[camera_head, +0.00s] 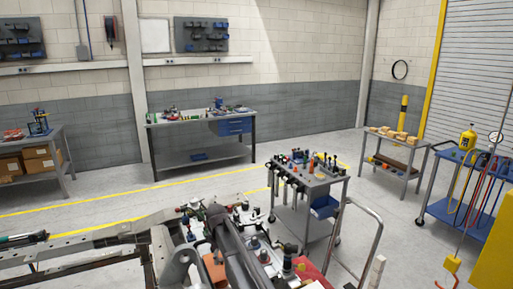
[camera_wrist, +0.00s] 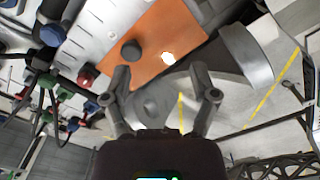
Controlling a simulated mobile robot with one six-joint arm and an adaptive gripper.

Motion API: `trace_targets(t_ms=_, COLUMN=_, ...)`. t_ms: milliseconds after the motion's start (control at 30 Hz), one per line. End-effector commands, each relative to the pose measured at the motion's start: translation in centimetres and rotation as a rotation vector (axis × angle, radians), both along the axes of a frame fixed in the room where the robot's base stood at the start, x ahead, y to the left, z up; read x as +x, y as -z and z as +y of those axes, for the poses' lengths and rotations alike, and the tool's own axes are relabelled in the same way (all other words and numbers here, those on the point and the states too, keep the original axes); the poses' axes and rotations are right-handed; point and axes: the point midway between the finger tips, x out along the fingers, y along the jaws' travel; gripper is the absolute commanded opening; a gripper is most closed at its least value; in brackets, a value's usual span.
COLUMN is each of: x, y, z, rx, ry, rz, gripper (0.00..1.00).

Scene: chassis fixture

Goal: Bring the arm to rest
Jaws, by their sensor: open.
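My gripper (camera_wrist: 160,88) shows in the wrist view with its two fingers spread apart and nothing between them. An orange plate (camera_wrist: 150,35) with a dark round knob (camera_wrist: 131,49) lies beyond the fingertips. I cannot tell the distance between them. In the head view, a dark grey curved link at the bottom centre appears to be part of my arm; the fingers cannot be made out there. The orange plate (camera_head: 213,269) shows partly beside that link.
A long metal chassis frame (camera_head: 95,243) crosses the lower left. A tool cart (camera_head: 318,187) stands just beyond the fixture. A workbench (camera_head: 165,122) stands at the back wall, and a blue cart (camera_head: 460,211) at the right.

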Motion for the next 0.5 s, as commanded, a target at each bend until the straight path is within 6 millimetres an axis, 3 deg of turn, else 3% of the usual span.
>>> trace_targets(t_ms=267, x=-3.5, y=1.9, z=-7.0, rx=0.000, ry=0.222, rz=0.000, gripper=0.76)
trace_targets(t_ms=500, x=-9.2, y=4.3, z=-16.1, rx=0.000, ry=0.560, rz=0.000, gripper=0.76)
